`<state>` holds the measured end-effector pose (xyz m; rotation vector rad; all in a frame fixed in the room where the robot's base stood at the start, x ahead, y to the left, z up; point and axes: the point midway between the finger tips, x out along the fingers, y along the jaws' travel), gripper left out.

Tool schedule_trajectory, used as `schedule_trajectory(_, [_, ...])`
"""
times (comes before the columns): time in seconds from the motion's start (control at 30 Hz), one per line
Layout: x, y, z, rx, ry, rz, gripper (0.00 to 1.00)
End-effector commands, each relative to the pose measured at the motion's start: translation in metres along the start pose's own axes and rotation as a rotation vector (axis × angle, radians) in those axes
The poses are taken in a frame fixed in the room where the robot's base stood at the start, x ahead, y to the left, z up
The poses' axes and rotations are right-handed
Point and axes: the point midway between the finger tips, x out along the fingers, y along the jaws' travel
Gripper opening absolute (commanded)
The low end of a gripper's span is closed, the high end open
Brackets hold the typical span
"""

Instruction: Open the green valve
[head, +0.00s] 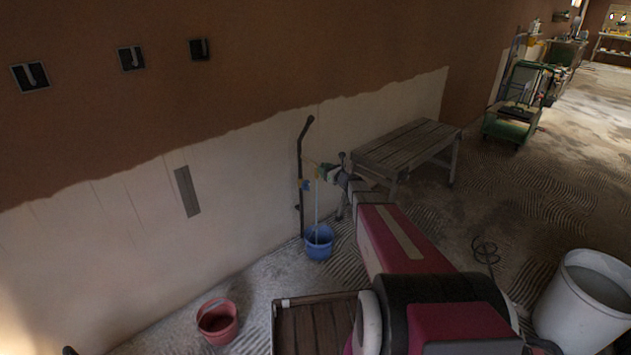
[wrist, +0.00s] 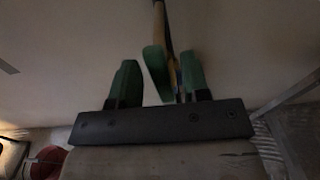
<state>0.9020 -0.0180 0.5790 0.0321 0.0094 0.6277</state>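The green valve's handle (wrist: 156,72) shows in the wrist view as a green paddle beside a yellowish stem (wrist: 172,55). My gripper (wrist: 160,72) has green-tipped fingers, spread apart. The handle lies between the fingers in this view, with a clear gap to the left finger. The stem overlaps or runs close to the right finger; contact cannot be told. In the head view, my gripper (head: 325,171) is at the wall fitting, in front of the dark pipe (head: 300,150). The valve is too small and covered there to make out clearly.
A small blue part (head: 305,185) sits low on the pipe. A pale vertical line runs down into a blue bucket (head: 319,250). A slatted bench (head: 408,147) stands close to my arm's right. A red bucket (head: 217,322) and white tub (head: 575,315) stand nearer.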

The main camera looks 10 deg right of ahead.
Motion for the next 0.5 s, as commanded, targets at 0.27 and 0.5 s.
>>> schedule_trajectory(0.27, [-0.025, 0.001, 0.000, -0.001, 0.001, -0.002, 0.43])
schedule_trajectory(0.5, [-0.050, 0.001, 0.000, -0.002, 0.001, 0.000, 0.43])
